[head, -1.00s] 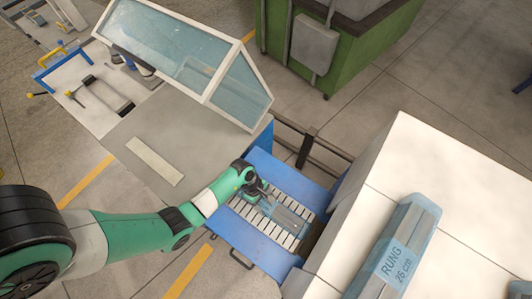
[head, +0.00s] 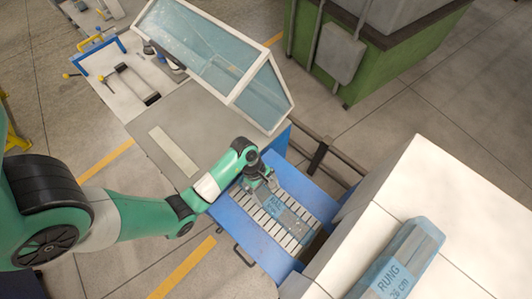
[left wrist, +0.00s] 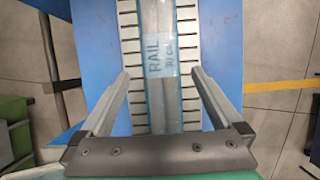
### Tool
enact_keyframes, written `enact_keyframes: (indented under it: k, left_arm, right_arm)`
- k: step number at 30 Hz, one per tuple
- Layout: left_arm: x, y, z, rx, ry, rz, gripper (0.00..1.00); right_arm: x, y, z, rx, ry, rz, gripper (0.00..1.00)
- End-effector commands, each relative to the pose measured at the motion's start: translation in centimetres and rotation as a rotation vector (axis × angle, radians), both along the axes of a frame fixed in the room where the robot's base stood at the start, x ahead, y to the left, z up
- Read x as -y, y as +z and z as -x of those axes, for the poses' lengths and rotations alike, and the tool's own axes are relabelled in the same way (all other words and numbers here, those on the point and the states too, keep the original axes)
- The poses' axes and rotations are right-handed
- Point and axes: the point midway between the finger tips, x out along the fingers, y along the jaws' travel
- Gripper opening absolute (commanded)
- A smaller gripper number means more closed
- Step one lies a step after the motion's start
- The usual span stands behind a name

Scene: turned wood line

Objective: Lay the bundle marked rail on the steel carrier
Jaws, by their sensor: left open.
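The bundle marked RAIL (head: 287,215), long grey pieces in a clear blue-tinted wrap, lies lengthwise on the slatted steel carrier (head: 251,208), which sits on a blue frame. In the left wrist view the bundle (left wrist: 155,95) runs up the middle, its label readable, with the pale slats of the carrier (left wrist: 130,45) showing on both sides. My left gripper (head: 268,186) is open above the bundle's near-arm end. In the left wrist view its fingers (left wrist: 160,76) stand on either side of the bundle, clear of it. My right gripper is out of view.
A bundle marked RUNG (head: 400,262) lies on a white-topped block (head: 430,185) at right. A bench with a glazed hood (head: 205,50) stands behind the carrier. A green cabinet (head: 400,62) stands at the back. Open floor lies in front of the carrier.

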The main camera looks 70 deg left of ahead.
Motion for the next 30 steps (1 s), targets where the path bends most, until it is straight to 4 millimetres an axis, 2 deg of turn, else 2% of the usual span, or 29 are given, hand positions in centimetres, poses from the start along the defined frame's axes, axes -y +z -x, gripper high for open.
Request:
enact_keyframes:
  k: [1, 4, 16, 18, 20, 23, 25, 26, 27, 29, 30]
  left_arm:
    - [-0.3, 0.8, 0.0, 0.003, 0.001, -0.001, 1.00]
    - [-0.6, 1.5, 0.2, 0.001, 0.000, 0.000, 1.00]
    - [-0.6, 1.6, 0.2, 0.000, 0.000, 0.000, 1.00]
    - [-0.5, 2.0, -0.3, 0.021, 0.005, 0.005, 1.00]
    - [-0.1, 2.9, -1.9, 0.078, 0.020, 0.023, 1.00]
    - [1.4, 7.0, -7.2, 0.270, 0.077, 0.106, 1.00]
    - [3.1, 12.3, -11.7, 0.458, 0.136, 0.220, 1.00]
    - [4.0, 15.1, -13.6, 0.539, 0.164, 0.284, 1.00]
    - [5.1, 19.3, -15.6, 0.647, 0.201, 0.384, 1.00]
    - [6.5, 26.0, -17.8, 0.791, 0.253, 0.559, 1.00]
    - [7.4, 30.7, -18.5, 0.873, 0.282, 0.691, 1.00]
  right_arm:
    - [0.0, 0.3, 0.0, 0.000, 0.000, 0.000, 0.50]
    - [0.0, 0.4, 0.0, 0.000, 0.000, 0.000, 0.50]
    - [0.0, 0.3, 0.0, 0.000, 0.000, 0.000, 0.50]
    - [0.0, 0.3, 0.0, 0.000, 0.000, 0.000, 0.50]
    - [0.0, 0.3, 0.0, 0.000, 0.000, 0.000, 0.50]
    - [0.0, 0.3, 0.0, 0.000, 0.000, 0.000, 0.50]
    - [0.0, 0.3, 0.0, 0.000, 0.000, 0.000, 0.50]
    - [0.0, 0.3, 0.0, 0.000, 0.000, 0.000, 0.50]
    - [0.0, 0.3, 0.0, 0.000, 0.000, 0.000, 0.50]
    - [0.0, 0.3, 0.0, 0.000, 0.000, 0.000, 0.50]
    - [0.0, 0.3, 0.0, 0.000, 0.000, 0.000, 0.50]
